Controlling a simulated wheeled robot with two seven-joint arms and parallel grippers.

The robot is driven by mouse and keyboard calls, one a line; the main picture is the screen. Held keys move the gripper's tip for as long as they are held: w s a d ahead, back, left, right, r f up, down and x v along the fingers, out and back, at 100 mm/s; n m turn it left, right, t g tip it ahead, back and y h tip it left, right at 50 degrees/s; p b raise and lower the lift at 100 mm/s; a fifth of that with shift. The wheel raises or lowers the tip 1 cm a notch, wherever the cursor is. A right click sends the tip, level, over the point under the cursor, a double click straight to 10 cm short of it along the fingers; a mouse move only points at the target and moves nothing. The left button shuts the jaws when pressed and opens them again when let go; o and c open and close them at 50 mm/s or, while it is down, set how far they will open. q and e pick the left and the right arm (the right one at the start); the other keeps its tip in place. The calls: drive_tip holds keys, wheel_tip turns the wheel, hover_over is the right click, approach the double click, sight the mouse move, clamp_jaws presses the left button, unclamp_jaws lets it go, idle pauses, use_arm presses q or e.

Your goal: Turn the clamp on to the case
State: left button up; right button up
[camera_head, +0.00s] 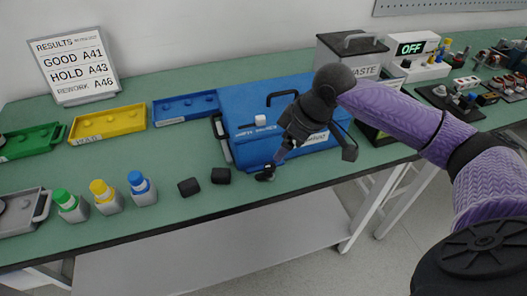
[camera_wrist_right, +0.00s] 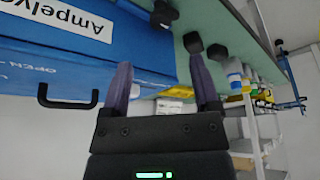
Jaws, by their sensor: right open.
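The blue case (camera_head: 240,147) lies on the green bench, with a black handle and latch-like parts on it. It fills the upper left of the right wrist view (camera_wrist_right: 100,60), with a white label and a black handle (camera_wrist_right: 68,100). A small black part, apparently the clamp (camera_head: 265,174), is at the case's front edge by the bench edge; a dark part also shows in the right wrist view (camera_wrist_right: 163,14). My right gripper (camera_head: 277,164) is open, its fingers beside the case and close to that part, with no visible hold. My left gripper is not in view.
Two black blocks (camera_head: 189,187) (camera_head: 220,176) lie left of the case. Several capped bottles (camera_head: 143,190) and a yellow tray (camera_head: 107,123) are farther left. A waste bin (camera_head: 352,52) stands behind the case. The bench's front edge is close to my right gripper.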

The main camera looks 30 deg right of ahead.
sight(271, 166)
drive_tip(key=b+x, duration=0.1)
drive_tip(key=x, duration=0.3)
drive_tip(key=b+x, duration=0.2)
drive_tip(key=x, duration=0.2)
drive_tip(key=shift+s+d, duration=0.1)
drive_tip(key=shift+s, duration=0.15)
drive_tip(key=shift+w+f, duration=0.15)
drive_tip(key=shift+f, duration=0.2)
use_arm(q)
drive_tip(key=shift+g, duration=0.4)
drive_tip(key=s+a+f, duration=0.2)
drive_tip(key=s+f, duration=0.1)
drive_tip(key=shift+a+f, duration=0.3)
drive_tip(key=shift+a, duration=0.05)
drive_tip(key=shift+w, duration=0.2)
use_arm(e)
drive_tip(key=shift+r, duration=0.1)
clamp_jaws()
